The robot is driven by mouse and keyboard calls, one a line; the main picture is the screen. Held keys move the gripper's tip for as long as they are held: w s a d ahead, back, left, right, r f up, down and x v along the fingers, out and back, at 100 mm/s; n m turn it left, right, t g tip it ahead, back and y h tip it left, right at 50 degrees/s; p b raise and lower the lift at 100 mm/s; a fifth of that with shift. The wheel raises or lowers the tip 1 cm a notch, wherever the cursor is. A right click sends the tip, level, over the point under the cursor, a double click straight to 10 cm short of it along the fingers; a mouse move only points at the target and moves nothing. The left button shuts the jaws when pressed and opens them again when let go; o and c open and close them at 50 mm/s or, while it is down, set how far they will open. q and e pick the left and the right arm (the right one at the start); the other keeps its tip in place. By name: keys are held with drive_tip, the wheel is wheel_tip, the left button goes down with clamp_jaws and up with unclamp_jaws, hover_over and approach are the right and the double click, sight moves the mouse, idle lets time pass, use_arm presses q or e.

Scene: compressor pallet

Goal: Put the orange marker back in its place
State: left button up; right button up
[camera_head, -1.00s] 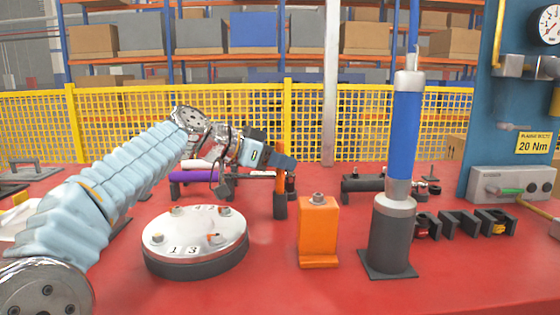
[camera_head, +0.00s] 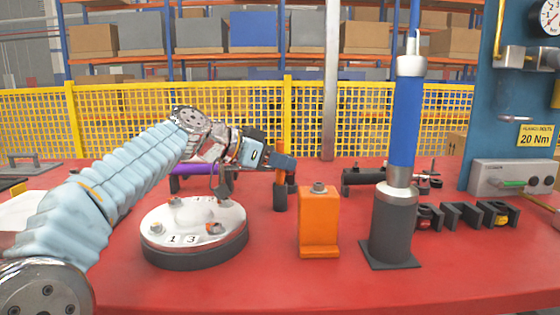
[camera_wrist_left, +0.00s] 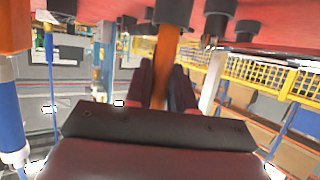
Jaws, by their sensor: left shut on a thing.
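The orange marker (camera_head: 281,150) stands upright between the fingers of my left gripper (camera_head: 285,163), toward the back of the red table. It also shows in the left wrist view (camera_wrist_left: 164,68), between the two dark fingers (camera_wrist_left: 162,88). Its lower end meets a dark cylindrical holder (camera_head: 280,197), which appears at the top of the wrist view (camera_wrist_left: 173,12). I cannot tell how deep it sits in the holder. My left gripper is shut on the marker. My right gripper is not in view.
An orange block (camera_head: 319,225) and a tall blue-and-grey tool in a stand (camera_head: 407,125) are right of the holder. A round numbered metal plate (camera_head: 195,222) lies front left. A purple tool (camera_head: 182,168) lies behind it. The red table (camera_head: 300,285) is clear in front.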

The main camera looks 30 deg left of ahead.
use_arm(q)
drive_tip(key=shift+f+b, duration=0.4)
drive_tip(key=shift+f, duration=0.05)
idle(0.5)
drive_tip(key=o, duration=1)
drive_tip(key=v, duration=1.4)
drive_tip(key=shift+w+r, duration=0.1)
